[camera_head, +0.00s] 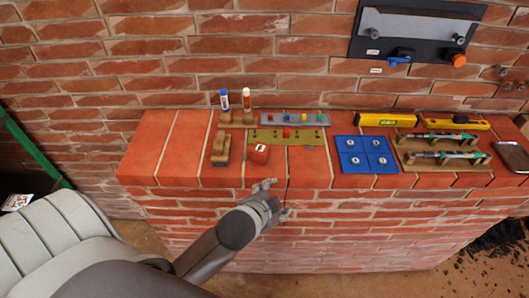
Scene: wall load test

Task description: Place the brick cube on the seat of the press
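A small red-orange brick cube (259,153) with a white label on top sits on the brick ledge, left of centre. A wooden block-like device (220,149) stands just left of it. I cannot tell which thing is the press, and I make out no seat clearly. My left gripper (280,198) is in front of the ledge's front edge, below and slightly right of the cube. Its two fingers are spread with nothing between them, apart from the cube. My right gripper is not in view.
The ledge (150,150) also bears a marker stand (238,122), a grey strip with coloured knobs (293,118), an olive plate (305,137), blue tiles (367,155), a yellow level (386,120) and a wooden tool tray (415,160). A black panel (365,48) hangs on the wall.

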